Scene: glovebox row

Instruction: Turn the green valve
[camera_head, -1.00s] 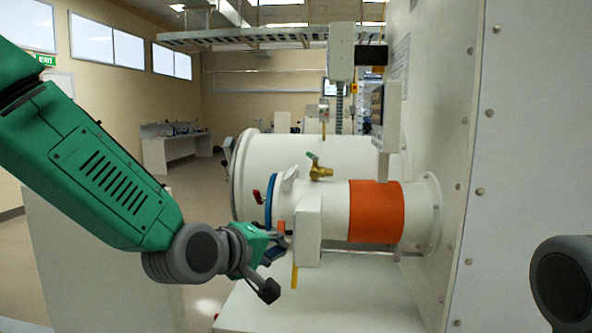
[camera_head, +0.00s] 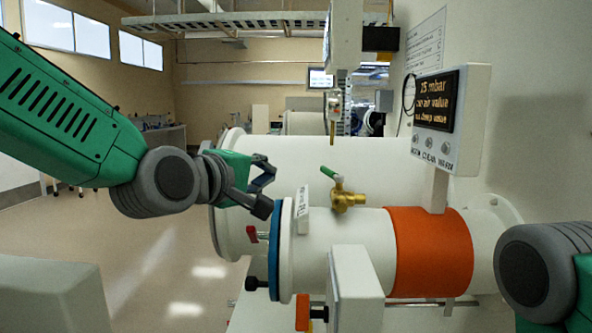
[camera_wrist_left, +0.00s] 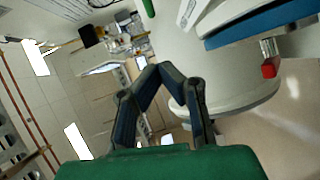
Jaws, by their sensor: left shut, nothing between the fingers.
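The valve is a brass body (camera_head: 345,198) with a green lever handle (camera_head: 331,173), on top of the white cylinder in the head view. The lever slants up to the left. Its green end (camera_wrist_left: 148,8) shows at the top edge of the wrist view. My left gripper (camera_head: 268,188) is to the left of the valve, near the blue ring, apart from the lever. In the wrist view its fingertips (camera_wrist_left: 160,68) meet and hold nothing. My right gripper is out of view; only part of my right arm shows at the lower right.
The white cylinder (camera_head: 345,245) has a blue ring (camera_head: 276,250), an orange band (camera_head: 432,252) and a red knob (camera_head: 252,234) at its left end. A sign panel (camera_head: 450,115) stands behind the band. A white box (camera_head: 355,287) is in front. Open floor lies left.

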